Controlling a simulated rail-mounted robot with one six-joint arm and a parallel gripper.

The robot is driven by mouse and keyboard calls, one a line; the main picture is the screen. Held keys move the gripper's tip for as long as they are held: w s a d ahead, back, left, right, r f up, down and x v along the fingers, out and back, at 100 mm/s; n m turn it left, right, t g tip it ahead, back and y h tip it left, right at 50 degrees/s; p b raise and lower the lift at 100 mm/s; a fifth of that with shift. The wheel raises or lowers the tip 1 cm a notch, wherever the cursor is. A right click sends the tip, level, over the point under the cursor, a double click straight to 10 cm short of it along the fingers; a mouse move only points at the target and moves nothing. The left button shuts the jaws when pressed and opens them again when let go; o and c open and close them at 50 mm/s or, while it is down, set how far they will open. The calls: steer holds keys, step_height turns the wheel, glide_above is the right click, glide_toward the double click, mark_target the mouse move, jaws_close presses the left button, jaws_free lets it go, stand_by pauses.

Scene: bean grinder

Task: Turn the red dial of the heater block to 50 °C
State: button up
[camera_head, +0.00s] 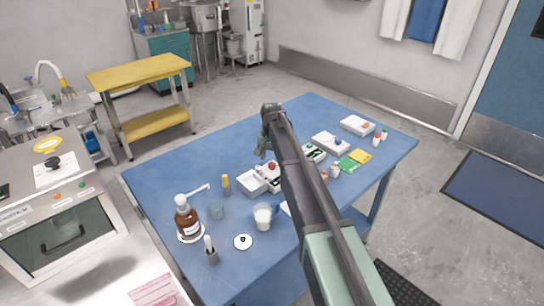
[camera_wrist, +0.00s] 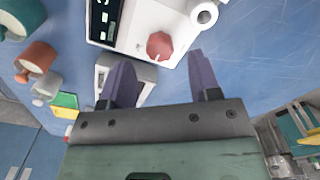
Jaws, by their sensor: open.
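The red dial (camera_wrist: 159,45) is a faceted knob on the white top of the heater block (camera_wrist: 140,30), which has a dark display at its left in the wrist view. In the head view the red dial (camera_head: 271,166) shows on the heater block among the items mid-table, partly behind my arm. My gripper (camera_wrist: 162,75) is open and empty. Its two purple fingers point toward the block, with the dial between them in the picture and slightly beyond the tips. I cannot tell their height above it. In the head view my gripper (camera_head: 263,150) is small, near the block. The dial's setting is not readable.
A blue table (camera_head: 160,180) carries everything. More white devices (camera_head: 330,143) lie to the right.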

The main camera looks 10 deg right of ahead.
mark_target(272, 164)
step_height(272, 164, up, 8)
steer(key=p, duration=0.6)
steer(key=shift+f, duration=0.15)
